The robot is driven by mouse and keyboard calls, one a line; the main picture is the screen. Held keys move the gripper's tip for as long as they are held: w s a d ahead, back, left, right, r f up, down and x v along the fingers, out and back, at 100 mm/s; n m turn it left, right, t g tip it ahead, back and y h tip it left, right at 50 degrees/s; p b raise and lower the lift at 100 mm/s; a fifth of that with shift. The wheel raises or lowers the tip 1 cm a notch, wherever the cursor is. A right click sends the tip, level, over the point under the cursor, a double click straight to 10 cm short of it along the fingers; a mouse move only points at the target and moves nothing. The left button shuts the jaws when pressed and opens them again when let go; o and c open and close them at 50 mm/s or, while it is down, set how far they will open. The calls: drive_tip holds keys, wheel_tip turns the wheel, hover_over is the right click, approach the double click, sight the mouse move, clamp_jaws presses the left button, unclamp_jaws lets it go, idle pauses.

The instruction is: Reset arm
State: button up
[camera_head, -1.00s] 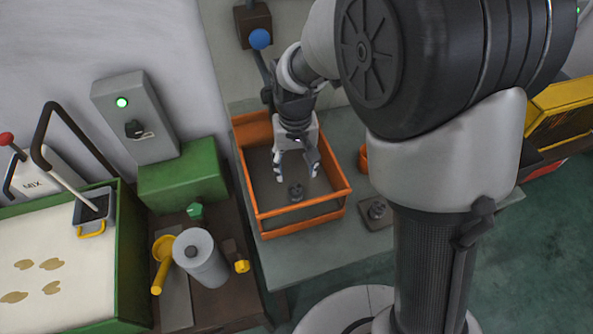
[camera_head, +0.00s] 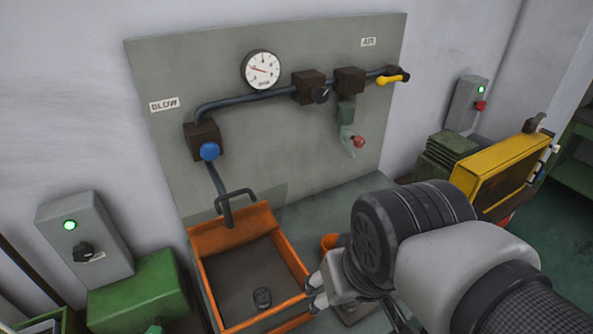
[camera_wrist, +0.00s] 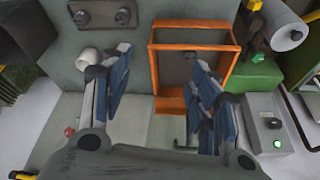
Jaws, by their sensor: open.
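My gripper (camera_head: 317,292) is at the right side of the orange tray in the head view, with the arm folded in low beside it. Its blue-grey fingers show wide apart and empty in the wrist view (camera_wrist: 158,78). The tray also shows between and beyond the fingers in the wrist view (camera_wrist: 153,62). One finger partly covers the tray there.
A panel (camera_head: 280,130) with a gauge (camera_head: 262,70), pipes and a blue knob (camera_head: 210,152) stands behind. A yellow-framed machine (camera_head: 505,170) is at right. A switch box (camera_head: 85,240) and green block (camera_head: 138,290) are left. A dark plate (camera_wrist: 102,14) holds small parts.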

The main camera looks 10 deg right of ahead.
drive_tip(key=s, duration=0.1)
drive_tip(key=s+d, duration=0.1)
drive_tip(key=shift+s+t, duration=0.3)
drive_tip(key=shift+s, duration=0.05)
drive_tip(key=shift+c, duration=0.4)
idle(0.6)
